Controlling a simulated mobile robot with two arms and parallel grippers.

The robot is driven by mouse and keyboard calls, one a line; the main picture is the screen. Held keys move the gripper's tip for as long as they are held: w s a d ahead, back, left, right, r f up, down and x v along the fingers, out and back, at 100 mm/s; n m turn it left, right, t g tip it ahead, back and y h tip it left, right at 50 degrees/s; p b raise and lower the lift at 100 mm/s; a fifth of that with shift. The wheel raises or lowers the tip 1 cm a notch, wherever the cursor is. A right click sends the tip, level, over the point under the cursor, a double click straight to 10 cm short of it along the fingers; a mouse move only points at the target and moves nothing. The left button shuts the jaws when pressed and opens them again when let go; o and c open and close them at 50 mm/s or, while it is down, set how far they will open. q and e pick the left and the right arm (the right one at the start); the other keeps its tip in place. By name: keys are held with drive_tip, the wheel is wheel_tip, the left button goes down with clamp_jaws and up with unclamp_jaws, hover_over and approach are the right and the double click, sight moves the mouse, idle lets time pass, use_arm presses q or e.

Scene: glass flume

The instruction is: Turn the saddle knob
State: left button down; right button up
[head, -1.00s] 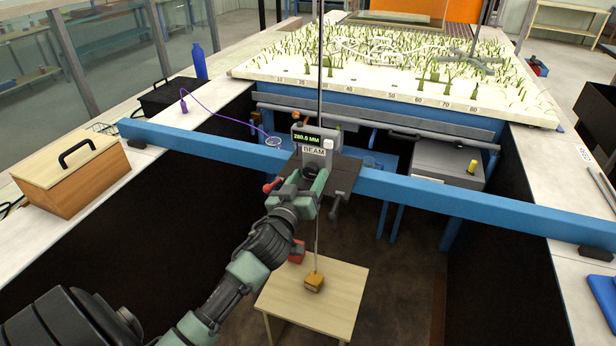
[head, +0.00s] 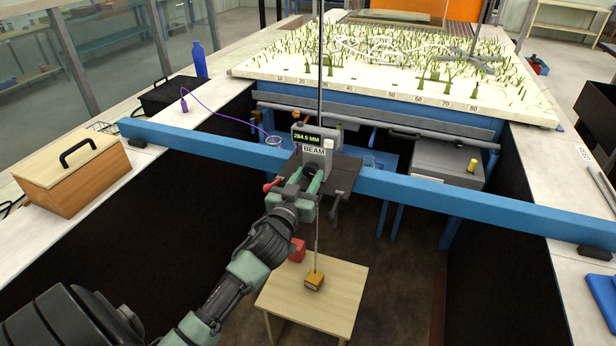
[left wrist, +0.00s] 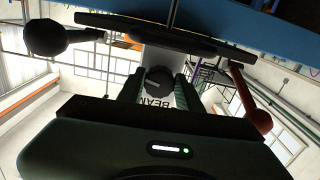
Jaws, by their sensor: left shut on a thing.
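The grey saddle (head: 312,160), labelled BEAM, sits on the blue beam (head: 420,190). Its small display (head: 307,137) seems to read 284.5 MM. My left gripper (head: 308,178) is at the saddle's front, just below the label. In the left wrist view, its two green fingers (left wrist: 160,92) are closed around a dark round knob (left wrist: 160,78). The knob is mostly hidden by my gripper in the head view. A red-ended lever (head: 270,187) is left of the gripper. My right gripper is not in view.
A thin vertical rod (head: 319,90) runs through the saddle, with an orange block (head: 314,281) at its foot over a small wooden table (head: 340,300). A wooden box (head: 75,180) stands on the left ledge. A planted bed (head: 400,75) lies behind the beam.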

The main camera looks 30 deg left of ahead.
use_arm(q)
drive_tip(key=m, duration=0.4)
drive_tip(key=shift+a+m+p, duration=0.1)
drive_tip(key=shift+m+p, duration=0.2)
drive_tip(key=shift+p, duration=0.1)
drive_tip(key=m, duration=0.3)
drive_tip(key=shift+a+r+m+p, duration=0.1)
drive_tip(key=shift+m+p, duration=0.2)
drive_tip(key=shift+m, duration=0.1)
drive_tip(key=m, duration=0.4)
drive_tip(key=shift+p, duration=0.35)
drive_tip(key=shift+r+m+p, duration=0.1)
drive_tip(key=shift+m+p, duration=0.2)
drive_tip(key=shift+m, duration=1.8)
drive_tip(key=c, duration=0.9)
unclamp_jaws()
drive_tip(key=shift+c, duration=0.2)
drive_tip(key=shift+s, duration=0.15)
